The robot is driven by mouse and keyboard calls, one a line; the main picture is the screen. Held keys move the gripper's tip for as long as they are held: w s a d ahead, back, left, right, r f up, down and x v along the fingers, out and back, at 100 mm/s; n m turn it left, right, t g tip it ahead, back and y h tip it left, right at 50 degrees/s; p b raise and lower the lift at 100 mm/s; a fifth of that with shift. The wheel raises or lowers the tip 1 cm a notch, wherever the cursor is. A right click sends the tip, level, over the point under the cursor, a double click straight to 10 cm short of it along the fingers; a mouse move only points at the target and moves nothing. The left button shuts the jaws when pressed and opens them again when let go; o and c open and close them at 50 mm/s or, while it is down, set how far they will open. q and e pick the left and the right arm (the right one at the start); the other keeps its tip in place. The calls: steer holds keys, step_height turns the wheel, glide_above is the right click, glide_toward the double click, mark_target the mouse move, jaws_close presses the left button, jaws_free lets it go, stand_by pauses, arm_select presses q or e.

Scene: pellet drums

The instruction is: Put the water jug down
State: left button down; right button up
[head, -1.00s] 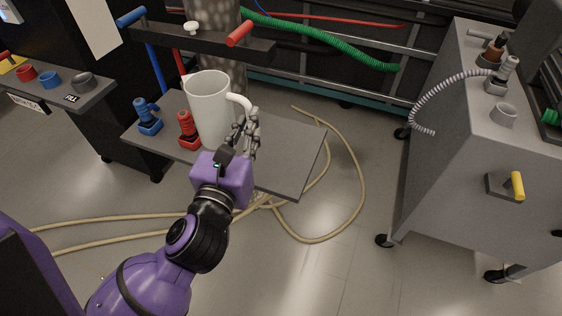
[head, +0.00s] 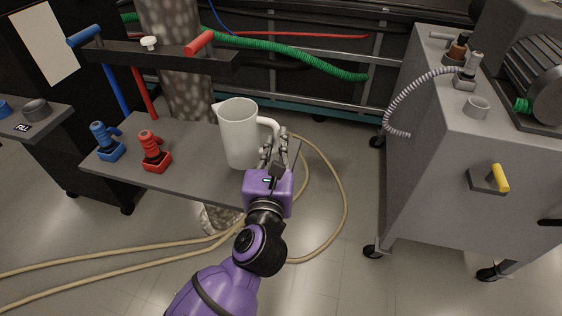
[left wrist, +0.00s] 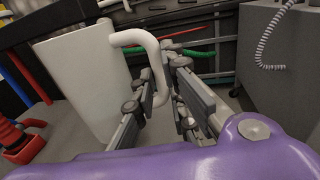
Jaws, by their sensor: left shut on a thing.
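The white water jug (head: 239,134) is upright over the right part of the grey shelf (head: 190,180) in the head view. In the left wrist view the jug (left wrist: 86,82) fills the left side, its handle pointing right. My left gripper (head: 273,150) is at the jug's right side, shut on the handle. Its fingers (left wrist: 160,95) lie on both sides of the handle in the left wrist view. I cannot tell whether the jug's base touches the shelf. My right gripper is not in view.
A blue valve (head: 107,142) and a red valve (head: 153,152) stand on the shelf left of the jug. A bar with blue and red handles (head: 200,42) is above. A grey cabinet (head: 440,170) stands to the right. Tan hoses (head: 120,256) lie on the floor.

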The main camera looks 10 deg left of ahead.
arm_select(q)
steer(key=f, duration=0.1)
steer(key=f+b, duration=0.1)
steer(key=d+f, duration=0.1)
steer(key=shift+w+f, duration=0.25)
steer(key=shift+w, duration=0.15)
steer(key=shift+f+b, duration=0.3)
steer(key=shift+f, duration=0.05)
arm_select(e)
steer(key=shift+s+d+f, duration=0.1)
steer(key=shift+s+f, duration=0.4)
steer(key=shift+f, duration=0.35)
arm_select(q)
steer(key=shift+f, duration=0.15)
steer(key=c, duration=1.8)
jaws_free()
steer(key=shift+f, duration=0.1)
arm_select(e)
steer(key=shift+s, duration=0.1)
arm_select(q)
steer(key=shift+o, duration=0.2)
